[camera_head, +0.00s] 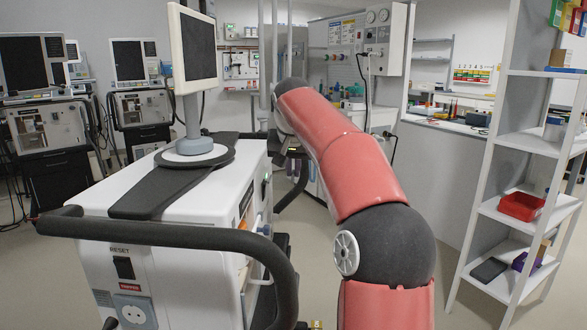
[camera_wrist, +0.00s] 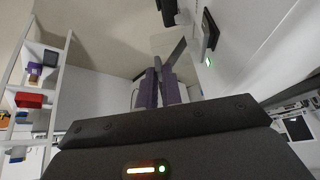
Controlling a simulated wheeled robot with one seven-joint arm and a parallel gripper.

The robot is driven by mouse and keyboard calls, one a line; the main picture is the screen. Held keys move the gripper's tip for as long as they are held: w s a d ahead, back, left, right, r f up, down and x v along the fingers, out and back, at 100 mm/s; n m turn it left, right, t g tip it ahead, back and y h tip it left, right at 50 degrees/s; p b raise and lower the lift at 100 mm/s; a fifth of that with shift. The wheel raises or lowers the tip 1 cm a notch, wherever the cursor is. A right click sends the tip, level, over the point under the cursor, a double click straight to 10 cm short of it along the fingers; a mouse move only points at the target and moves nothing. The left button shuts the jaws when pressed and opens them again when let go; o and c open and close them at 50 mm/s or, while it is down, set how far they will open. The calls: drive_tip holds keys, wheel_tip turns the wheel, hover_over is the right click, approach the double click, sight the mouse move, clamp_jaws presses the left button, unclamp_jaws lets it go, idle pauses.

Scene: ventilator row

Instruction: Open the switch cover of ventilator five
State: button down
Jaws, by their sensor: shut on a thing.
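A black handle bar (camera_head: 180,235) runs around the ventilator's near end. A grey shelf rack (camera_head: 487,165) with a red bin (camera_head: 521,206) stands at the right. More ventilators (camera_head: 48,130) stand at the back left. Floor is free between my arm and the rack.

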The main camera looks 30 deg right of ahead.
drive_tip(key=c, duration=1.6)
unclamp_jaws()
drive_tip(key=shift+o, duration=0.2)
drive_tip(key=shift+r, duration=0.1)
drive_tip(key=v, duration=0.7)
drive_tip(key=shift+r, duration=0.25)
drive_tip(key=shift+s+a, duration=0.1)
drive_tip(key=shift+s, duration=0.1)
